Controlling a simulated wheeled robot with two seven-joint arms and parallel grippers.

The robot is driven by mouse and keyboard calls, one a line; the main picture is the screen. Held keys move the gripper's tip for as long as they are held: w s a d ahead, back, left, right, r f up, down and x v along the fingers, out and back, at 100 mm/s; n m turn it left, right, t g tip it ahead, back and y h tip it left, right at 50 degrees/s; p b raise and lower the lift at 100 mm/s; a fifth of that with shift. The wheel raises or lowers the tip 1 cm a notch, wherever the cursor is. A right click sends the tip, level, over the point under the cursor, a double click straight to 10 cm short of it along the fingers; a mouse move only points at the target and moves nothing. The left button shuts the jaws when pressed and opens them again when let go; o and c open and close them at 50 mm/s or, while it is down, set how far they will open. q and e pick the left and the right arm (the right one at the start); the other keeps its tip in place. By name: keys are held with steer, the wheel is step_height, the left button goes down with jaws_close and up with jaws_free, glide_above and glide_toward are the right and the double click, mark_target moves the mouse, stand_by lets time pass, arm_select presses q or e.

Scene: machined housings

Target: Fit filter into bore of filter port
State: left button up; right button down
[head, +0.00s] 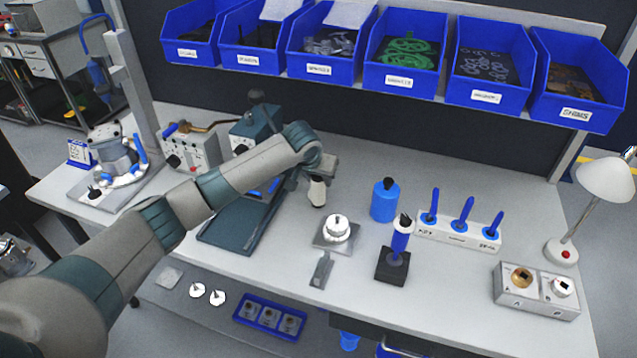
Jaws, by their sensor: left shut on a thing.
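My left gripper (316,177) reaches in over the middle of the table, just beyond the right edge of a dark tray. It is shut on a small pale cylinder with a dark end, which I take to be the filter (317,194); the fingers are small and partly hidden by the wrist. A metal block (508,285) at the right front of the table has two round openings on top, one brass-coloured and one pale. I cannot tell for sure whether one is the filter port. My right gripper is not in view.
A white round part (337,228) on a square plate stands just in front of the gripper. A blue bottle (384,201), a black stand (393,266) and a rack of blue-handled tools (459,234) are to the right. The dark tray (232,232) lies left. Blue bins (404,52) hang behind.

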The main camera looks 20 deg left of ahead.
arm_select(q)
steer(key=r+b, duration=0.2)
steer(key=r, duration=0.1)
steer(key=shift+d+r, duration=0.15)
steer(key=shift+d, duration=0.25)
steer(key=d+r+b, duration=0.3)
steer(key=d+r, duration=0.4)
steer(key=d, duration=0.4)
steer(key=shift+w+b, duration=0.25)
steer(key=shift+b, duration=0.15)
steer(key=shift+a+f, duration=0.1)
